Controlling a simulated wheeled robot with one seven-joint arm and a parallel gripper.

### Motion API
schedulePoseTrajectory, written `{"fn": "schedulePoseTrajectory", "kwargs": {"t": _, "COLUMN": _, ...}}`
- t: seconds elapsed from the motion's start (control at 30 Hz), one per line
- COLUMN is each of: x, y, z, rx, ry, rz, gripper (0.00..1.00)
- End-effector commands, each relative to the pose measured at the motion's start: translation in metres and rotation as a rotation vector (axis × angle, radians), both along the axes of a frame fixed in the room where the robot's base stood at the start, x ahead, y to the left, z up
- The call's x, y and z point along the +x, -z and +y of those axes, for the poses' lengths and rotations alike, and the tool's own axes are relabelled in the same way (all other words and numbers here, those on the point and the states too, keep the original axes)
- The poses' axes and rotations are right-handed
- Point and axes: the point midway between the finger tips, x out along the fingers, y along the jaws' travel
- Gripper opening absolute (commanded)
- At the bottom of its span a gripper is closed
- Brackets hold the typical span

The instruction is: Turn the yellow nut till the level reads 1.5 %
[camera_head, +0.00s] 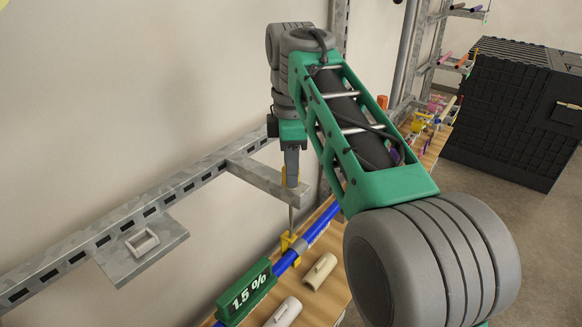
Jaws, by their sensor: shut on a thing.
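The yellow nut (284,174) sits on top of the grey bracket arm that juts from the wall rail. My gripper (291,178) points down onto it and is shut on it, and its fingers hide most of the nut. A thin rod (291,220) hangs below the bracket to a yellow clamp (290,243) around the blue pipe (285,264). The green level (246,292) rests along the pipe, and its white digits read 1.5 %.
A slotted metal rail (105,229) runs along the wall, with a plate (150,255) on its left part. Two pale cylindrical fittings (320,271) (284,312) lie on the wooden bench (325,292). A black crate (505,115) stands at the back right.

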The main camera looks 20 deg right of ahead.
Motion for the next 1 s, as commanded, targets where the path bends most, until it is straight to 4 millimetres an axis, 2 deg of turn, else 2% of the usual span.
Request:
{"fn": "schedulePoseTrajectory", "kwargs": {"t": 0.3, "x": 0.0001, "y": -0.0003, "z": 0.0002, "rx": 0.000, "ry": -0.093, "rz": -0.001, "gripper": 0.00}}
{"fn": "schedulePoseTrajectory", "kwargs": {"t": 0.73, "x": 0.0001, "y": -0.0003, "z": 0.0001, "rx": 0.000, "ry": -0.103, "rz": -0.001, "gripper": 0.00}}
{"fn": "schedulePoseTrajectory", "kwargs": {"t": 0.77, "x": 0.0001, "y": -0.0003, "z": 0.0001, "rx": 0.000, "ry": -0.103, "rz": -0.001, "gripper": 0.31}}
{"fn": "schedulePoseTrajectory", "kwargs": {"t": 1.0, "x": 0.0001, "y": -0.0002, "z": 0.0000, "rx": 0.000, "ry": -0.102, "rz": -0.001, "gripper": 0.50}}
